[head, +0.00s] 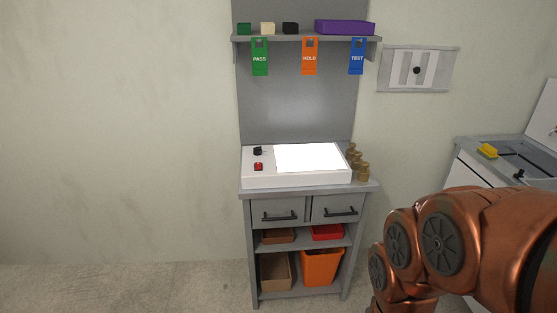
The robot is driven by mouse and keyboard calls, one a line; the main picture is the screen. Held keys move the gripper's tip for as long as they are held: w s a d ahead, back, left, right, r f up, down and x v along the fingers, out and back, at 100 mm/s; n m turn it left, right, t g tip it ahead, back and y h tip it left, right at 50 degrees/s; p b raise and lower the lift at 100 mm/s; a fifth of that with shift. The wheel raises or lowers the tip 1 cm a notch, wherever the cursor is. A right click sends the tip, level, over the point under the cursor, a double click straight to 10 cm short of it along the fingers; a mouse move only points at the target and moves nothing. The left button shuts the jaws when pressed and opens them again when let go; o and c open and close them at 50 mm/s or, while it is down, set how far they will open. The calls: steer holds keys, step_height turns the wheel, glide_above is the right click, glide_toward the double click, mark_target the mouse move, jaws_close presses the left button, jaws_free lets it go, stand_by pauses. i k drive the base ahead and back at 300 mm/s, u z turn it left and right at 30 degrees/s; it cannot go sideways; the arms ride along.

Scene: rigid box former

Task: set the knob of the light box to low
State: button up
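The light box (297,180) is a white box on top of a grey cabinet against the back wall. Its bright panel (310,157) is lit. A small black knob (257,151) sits on its left side, with a red switch (258,167) in front of it. The knob's setting and any marks around it are too small to read. My copper-coloured arm fills the lower right, and its gripper is out of the picture.
Stacked brass-coloured pieces (361,171) stand right of the light box. Green, orange and blue tags hang from a shelf (290,38) above. The cabinet (308,189) has two drawers and bins below. A machine (466,150) stands at right. Floor left is clear.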

mark_target(256, 151)
steer(key=k, duration=0.55)
steer(key=u, duration=0.9)
steer(key=i, duration=1.25)
steer(key=z, duration=0.15)
